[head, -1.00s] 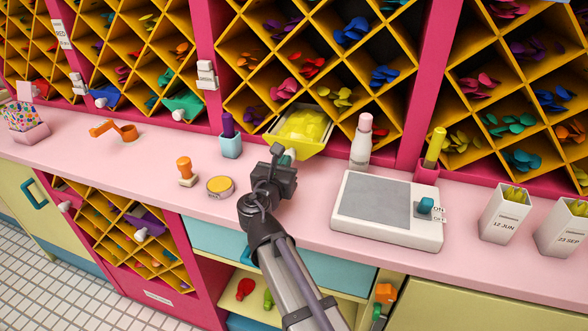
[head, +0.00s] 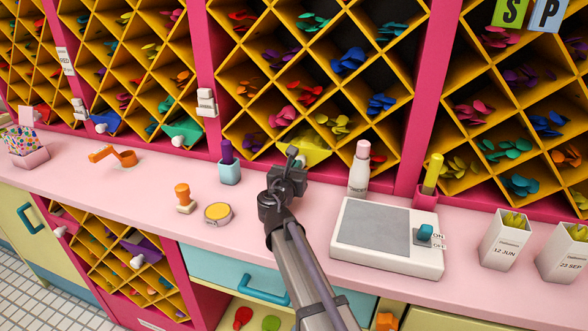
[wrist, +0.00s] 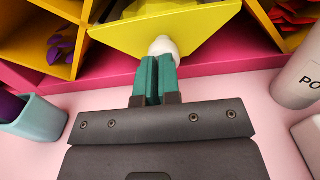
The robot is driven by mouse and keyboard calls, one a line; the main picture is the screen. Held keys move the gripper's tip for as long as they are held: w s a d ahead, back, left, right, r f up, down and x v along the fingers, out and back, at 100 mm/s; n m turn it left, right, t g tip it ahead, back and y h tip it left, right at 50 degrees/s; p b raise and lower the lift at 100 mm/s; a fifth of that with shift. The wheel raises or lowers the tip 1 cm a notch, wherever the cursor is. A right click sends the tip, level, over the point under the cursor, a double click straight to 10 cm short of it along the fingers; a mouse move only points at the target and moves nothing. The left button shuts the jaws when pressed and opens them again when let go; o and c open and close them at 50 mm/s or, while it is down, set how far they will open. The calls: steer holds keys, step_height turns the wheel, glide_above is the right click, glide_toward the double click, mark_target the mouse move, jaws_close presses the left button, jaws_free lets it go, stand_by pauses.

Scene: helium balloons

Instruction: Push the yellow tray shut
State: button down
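The yellow tray (head: 318,153) is in a bottom cell of the middle yellow rack, partly hidden behind my gripper (head: 292,157) in the head view. Its sloping yellow front (wrist: 120,34) fills the top of the wrist view, with a white round knob (wrist: 162,44) at its lower edge. My gripper's teal fingers (wrist: 156,62) are together, with only a thin dark line between them. Their tips are at the knob and seem to touch it; the knob is beyond the tips, not between them. How far the tray still sticks out is hard to tell.
On the pink counter, a blue cup (head: 230,172) with a purple stick stands left of the tray and a white bottle (head: 359,172) stands right. A white scale-like box (head: 388,263) lies right of my arm. An orange stamp (head: 183,200) and a round yellow tin (head: 217,213) stand left.

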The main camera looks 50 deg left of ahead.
steer(key=shift+w+a+r, duration=0.1)
steer(key=shift+w, duration=0.1)
steer(key=shift+s+d, duration=0.25)
steer(key=shift+d, duration=0.05)
steer(key=v, duration=1.3)
steer(key=shift+s+d, duration=0.1)
steer(key=shift+s, duration=0.25)
